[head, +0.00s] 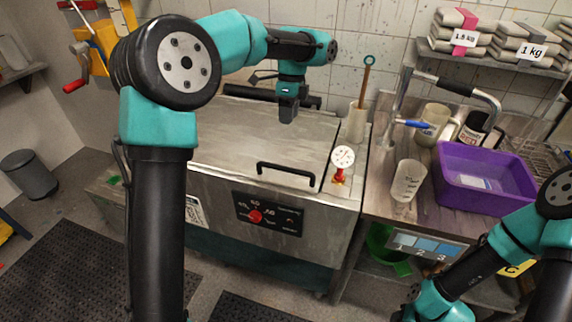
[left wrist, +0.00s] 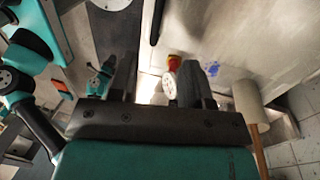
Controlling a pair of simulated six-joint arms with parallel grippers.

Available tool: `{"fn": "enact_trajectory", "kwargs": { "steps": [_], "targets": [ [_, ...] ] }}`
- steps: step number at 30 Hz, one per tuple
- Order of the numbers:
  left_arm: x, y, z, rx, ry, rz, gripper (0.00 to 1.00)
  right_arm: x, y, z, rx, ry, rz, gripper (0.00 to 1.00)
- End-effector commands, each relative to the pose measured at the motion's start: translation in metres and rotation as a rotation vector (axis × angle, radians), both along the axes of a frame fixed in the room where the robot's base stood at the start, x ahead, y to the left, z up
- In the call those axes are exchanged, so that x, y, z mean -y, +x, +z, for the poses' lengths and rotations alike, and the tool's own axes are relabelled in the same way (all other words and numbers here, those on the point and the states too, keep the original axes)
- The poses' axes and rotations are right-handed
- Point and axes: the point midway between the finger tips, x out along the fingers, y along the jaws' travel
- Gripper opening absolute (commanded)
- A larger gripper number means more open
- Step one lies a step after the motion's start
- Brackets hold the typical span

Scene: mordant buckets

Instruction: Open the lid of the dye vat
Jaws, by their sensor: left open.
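The dye vat (head: 320,200) is a steel box with a dark control panel on its front. Its flat lid (head: 240,135) lies closed, with a black bar handle (head: 286,172) near the front edge. The handle shows partly in the left wrist view (left wrist: 156,22). My left gripper (head: 288,116) is above the back part of the lid, behind the handle and apart from it. Its two fingers (left wrist: 158,85) are spread and empty. My right arm is at the lower right; its fingers cannot be made out.
A white dial gauge on a red fitting (head: 342,160) stands at the vat's front right corner. A pale container with a wooden-handled tool (head: 356,125) is behind it. On the right counter are a beaker (head: 408,180), a purple tub (head: 485,178) and a tap (head: 455,90).

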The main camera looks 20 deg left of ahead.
Motion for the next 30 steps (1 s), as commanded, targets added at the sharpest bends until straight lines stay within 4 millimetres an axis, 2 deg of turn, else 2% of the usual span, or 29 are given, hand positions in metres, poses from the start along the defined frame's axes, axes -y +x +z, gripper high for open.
{"fn": "enact_trajectory", "kwargs": {
  "steps": [5,24,30],
  "targets": [
    [0.0,-0.005,-0.021,-0.004,0.001,0.0,0.44,0.0,0.0,0.0,0.0,0.0,0.0,0.43],
    [0.0,-0.026,-0.127,-0.005,0.0,0.001,0.44,0.0,0.0,0.0,0.0,0.0,0.0,0.43],
    [0.001,-0.031,-0.154,-0.004,0.001,-0.001,0.44,0.0,0.0,0.0,0.0,0.0,0.0,0.43]
  ]
}}
